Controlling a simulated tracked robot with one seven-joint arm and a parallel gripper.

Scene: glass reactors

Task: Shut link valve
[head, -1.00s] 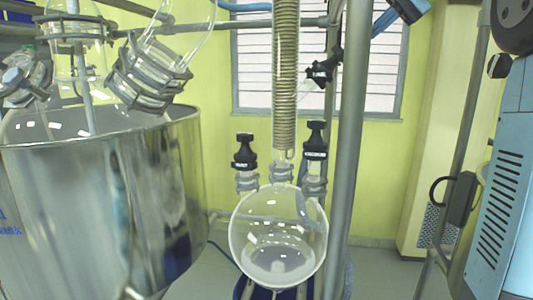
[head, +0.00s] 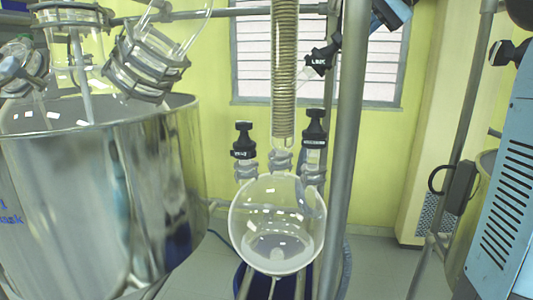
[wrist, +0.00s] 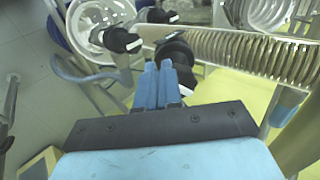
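The link valve (head: 322,57) is a black knob marked LINK on a slanted glass stem, right of the coiled condenser in the head view. In the wrist view a black knob (wrist: 176,52) beside the coil, which looks like this valve, sits just beyond my fingertips. My gripper (wrist: 158,66) shows there as two blue fingers side by side with only a thin gap, apparently shut with nothing between them. Whether the tips touch the knob cannot be told. In the head view a blue part of mine reaches in at the top, above and right of the valve.
Two other black valves, left (head: 243,140) and right (head: 314,128), stand on the round flask (head: 277,225). The coiled condenser (head: 285,70) and a grey upright pole (head: 347,150) are close to the link valve. A large steel vessel (head: 100,200) fills the left.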

